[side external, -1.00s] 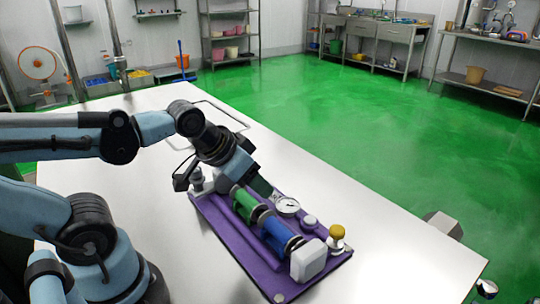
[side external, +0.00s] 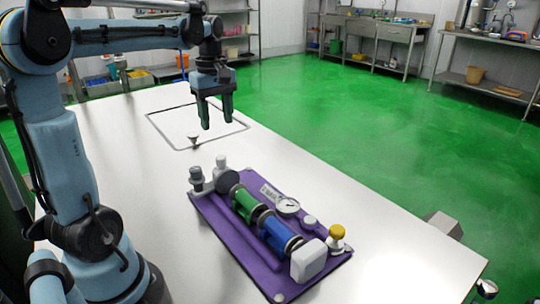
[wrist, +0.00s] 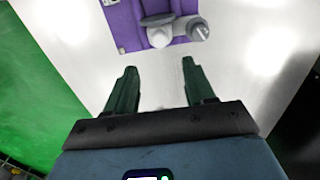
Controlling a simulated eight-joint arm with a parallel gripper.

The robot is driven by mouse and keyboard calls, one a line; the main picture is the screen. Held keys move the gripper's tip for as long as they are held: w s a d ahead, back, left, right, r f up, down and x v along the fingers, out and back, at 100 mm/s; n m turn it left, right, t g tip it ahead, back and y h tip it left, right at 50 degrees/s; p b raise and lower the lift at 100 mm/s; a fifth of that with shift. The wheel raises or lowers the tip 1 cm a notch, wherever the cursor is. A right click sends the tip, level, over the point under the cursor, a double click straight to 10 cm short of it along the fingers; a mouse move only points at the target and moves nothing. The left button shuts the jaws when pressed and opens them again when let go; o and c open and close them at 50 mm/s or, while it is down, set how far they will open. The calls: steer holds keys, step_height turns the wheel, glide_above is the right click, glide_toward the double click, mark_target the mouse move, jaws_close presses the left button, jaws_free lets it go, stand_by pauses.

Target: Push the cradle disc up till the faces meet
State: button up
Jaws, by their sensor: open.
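A purple base plate (side external: 212,214) lies on the table, and its end shows at the top of the wrist view (wrist: 126,30). On it a green cylinder (side external: 244,203) and a blue cylinder (side external: 279,235) lie in line, with metal rings at their ends. A grey disc (side external: 228,181) stands by the green cylinder's far end; I cannot tell whether it is the cradle disc or whether the faces touch. My gripper (side external: 214,122) is raised beyond the plate's far end, fingers down, open and empty. Its fingers show apart in the wrist view (wrist: 157,68).
A white block (side external: 308,260), a yellow knob (side external: 337,236) and a round gauge (side external: 288,205) sit on the plate. Grey posts (side external: 196,179) stand at its far left corner. A small funnel-shaped piece (side external: 194,139) is near a rectangular outline (side external: 240,130). The table right of the plate is clear.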

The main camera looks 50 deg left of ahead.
mark_target(221, 157)
step_height(221, 157, down, 12)
steer(key=shift+r, duration=0.1)
stand_by(0.5)
jaws_close()
stand_by(0.3)
